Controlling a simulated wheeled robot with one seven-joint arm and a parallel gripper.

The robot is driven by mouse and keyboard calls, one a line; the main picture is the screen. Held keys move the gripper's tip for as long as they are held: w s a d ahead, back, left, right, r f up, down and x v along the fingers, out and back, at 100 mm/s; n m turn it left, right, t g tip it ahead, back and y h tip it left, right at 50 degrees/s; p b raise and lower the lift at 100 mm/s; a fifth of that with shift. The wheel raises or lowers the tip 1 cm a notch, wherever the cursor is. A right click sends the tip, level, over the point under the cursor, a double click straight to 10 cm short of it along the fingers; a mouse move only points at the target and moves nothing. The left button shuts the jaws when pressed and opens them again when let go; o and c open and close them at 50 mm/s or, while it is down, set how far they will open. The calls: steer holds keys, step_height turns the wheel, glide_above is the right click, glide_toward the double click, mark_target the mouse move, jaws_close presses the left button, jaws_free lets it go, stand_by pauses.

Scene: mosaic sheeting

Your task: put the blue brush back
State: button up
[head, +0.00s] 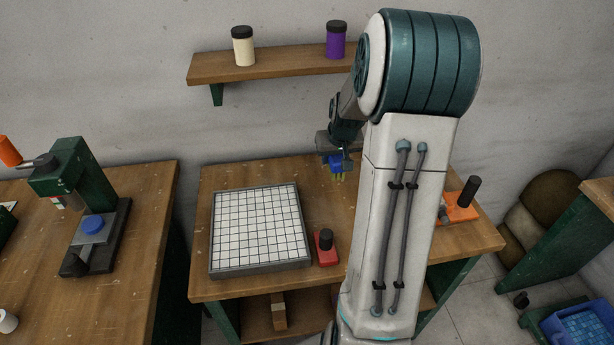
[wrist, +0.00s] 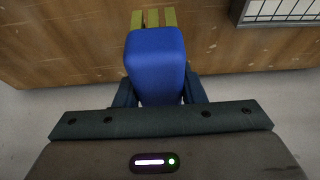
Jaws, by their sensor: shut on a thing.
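The blue brush (wrist: 156,62) is held in my gripper (wrist: 158,92). In the wrist view its blue body fills the space between the two fingers, and a yellow-green end (wrist: 153,18) sticks out beyond it. In the head view my gripper (head: 337,160) is above the back of the middle table, with the blue brush (head: 336,161) below it and its yellow-green end pointing down. The brush looks clear of the table top, but the exact gap is hard to tell. Part of the table behind my arm is hidden.
The middle table (head: 240,287) bears a tray of white tiles (head: 214,240) and a red block with a black knob (head: 327,250). An orange tool (head: 459,203) lies at the right. A wall shelf (head: 275,67) holds a cream jar (head: 243,48) and a purple jar (head: 335,42). A green press (head: 80,185) stands left.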

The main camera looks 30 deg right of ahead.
steer(key=w+a+f, duration=0.1)
steer(key=a, duration=0.1)
steer(key=w+a+f, duration=0.1)
steer(key=a, duration=0.1)
steer(key=w+a+f, duration=0.1)
steer(key=a+f, duration=0.1)
steer(key=shift+p, duration=0.4)
steer(key=shift+a+f+p, duration=0.1)
steer(key=shift+f+p, duration=0.3)
steer(key=shift+f, duration=1.65)
steer(key=shift+f, duration=0.2)
steer(key=o, duration=1)
steer(key=shift+c, duration=0.2)
steer(key=shift+r, duration=0.1)
